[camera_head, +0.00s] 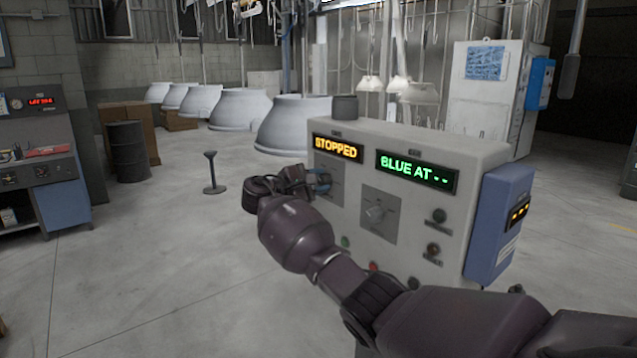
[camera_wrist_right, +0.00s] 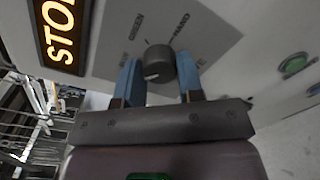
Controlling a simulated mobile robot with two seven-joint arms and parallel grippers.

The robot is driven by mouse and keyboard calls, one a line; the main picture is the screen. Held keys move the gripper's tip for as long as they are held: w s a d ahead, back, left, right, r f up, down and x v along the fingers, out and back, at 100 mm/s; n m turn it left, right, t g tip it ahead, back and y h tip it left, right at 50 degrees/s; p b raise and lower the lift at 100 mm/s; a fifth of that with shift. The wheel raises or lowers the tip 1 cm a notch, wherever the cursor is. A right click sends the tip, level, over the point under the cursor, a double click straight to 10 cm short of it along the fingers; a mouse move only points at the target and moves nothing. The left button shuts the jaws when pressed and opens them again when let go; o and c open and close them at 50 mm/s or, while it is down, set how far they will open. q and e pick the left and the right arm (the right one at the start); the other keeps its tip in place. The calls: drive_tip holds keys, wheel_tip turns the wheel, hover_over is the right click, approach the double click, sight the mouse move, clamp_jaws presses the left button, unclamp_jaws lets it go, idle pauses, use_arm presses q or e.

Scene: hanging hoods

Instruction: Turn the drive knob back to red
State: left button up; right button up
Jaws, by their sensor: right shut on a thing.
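A grey control box (camera_head: 460,150) stands in front of me. Its left display (camera_head: 338,148) reads STOPPED in orange, and its right one (camera_head: 417,171) reads BLUE AT with two dashes in green. My right gripper (camera_head: 320,183) is at the left knob plate, below the STOPPED display, and covers its knob in the head view. In the right wrist view the dark round drive knob (camera_wrist_right: 160,62) sits between the blue fingertips of my gripper (camera_wrist_right: 160,78), which is shut on it. GREEN and HAND show on the plate; a red label is not visible. My left gripper is out of view.
Large grey hoods (camera_head: 290,125) stand behind. The floor to the left is mostly clear.

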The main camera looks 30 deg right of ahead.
drive_tip(key=n, duration=0.4)
drive_tip(key=shift+n, duration=0.3)
drive_tip(key=shift+f+n, duration=0.15)
drive_tip(key=shift+n, duration=1.35)
drive_tip(key=o, duration=0.9)
drive_tip(key=shift+a, duration=0.15)
drive_tip(key=a+b, duration=0.1)
drive_tip(key=a, duration=0.4)
drive_tip(key=a+b, duration=0.1)
drive_tip(key=a, duration=0.4)
drive_tip(key=shift+s+a, duration=0.2)
drive_tip(key=shift+a, duration=0.15)
